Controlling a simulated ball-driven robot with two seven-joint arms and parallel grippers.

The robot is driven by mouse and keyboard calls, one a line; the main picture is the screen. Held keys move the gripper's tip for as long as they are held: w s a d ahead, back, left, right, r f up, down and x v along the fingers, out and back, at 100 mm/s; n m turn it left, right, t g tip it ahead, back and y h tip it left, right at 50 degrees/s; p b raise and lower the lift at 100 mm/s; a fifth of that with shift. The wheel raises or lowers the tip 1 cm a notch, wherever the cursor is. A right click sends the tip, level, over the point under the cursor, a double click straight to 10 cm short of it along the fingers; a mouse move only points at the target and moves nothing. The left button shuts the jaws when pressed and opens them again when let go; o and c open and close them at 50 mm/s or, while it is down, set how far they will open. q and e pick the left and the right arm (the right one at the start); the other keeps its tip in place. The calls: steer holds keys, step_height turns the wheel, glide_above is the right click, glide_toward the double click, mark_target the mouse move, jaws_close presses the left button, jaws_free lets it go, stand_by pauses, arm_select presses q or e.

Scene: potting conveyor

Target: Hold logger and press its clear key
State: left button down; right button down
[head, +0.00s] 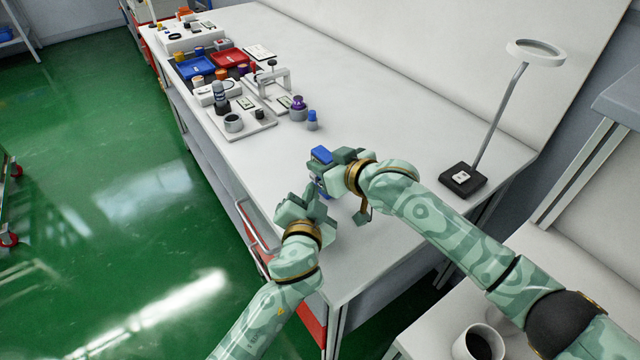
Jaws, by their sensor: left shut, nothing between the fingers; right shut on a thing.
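The logger (321,154) is a small blue block held up over the near part of the white bench. My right gripper (331,162) is shut on it, and the fingers cover much of its body. A little blue also shows below the fingers. My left gripper (313,192) is shut and empty. Its fingertips point up at the underside of the logger and are very close to it. I cannot tell whether they touch. The clear key is not visible.
A white tray (262,131) with small jars and parts stands on the bench (390,95) farther back, with blue (195,68) and red bins beyond. A ring lamp (463,180) stands at right. A mug (478,343) is lower right. The middle of the bench is clear.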

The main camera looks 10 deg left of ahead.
arm_select(q)
steer(key=shift+w+d+r, duration=0.2)
steer(key=shift+d+r, duration=0.2)
steer(key=shift+r, duration=0.05)
arm_select(e)
steer(key=shift+s+a+r, duration=0.25)
stand_by(0.5)
arm_select(q)
steer(key=shift+s, duration=0.1)
arm_select(e)
steer(key=shift+w+d+f, duration=0.1)
steer(key=shift+w, duration=0.05)
arm_select(q)
steer(key=shift+a+f, duration=0.1)
arm_select(e)
steer(key=shift+w+f, duration=0.1)
steer(key=shift+w, duration=0.05)
steer(key=shift+d, duration=0.1)
arm_select(q)
steer(key=shift+s+a+f, duration=0.1)
steer(key=shift+s+a, duration=0.25)
steer(key=shift+s, duration=0.05)
arm_select(e)
steer(key=shift+w+d, duration=0.15)
steer(key=shift+d, duration=0.05)
arm_select(q)
steer(key=shift+s+a+f, duration=0.2)
steer(key=shift+s+a, duration=1.2)
steer(key=shift+s, duration=0.05)
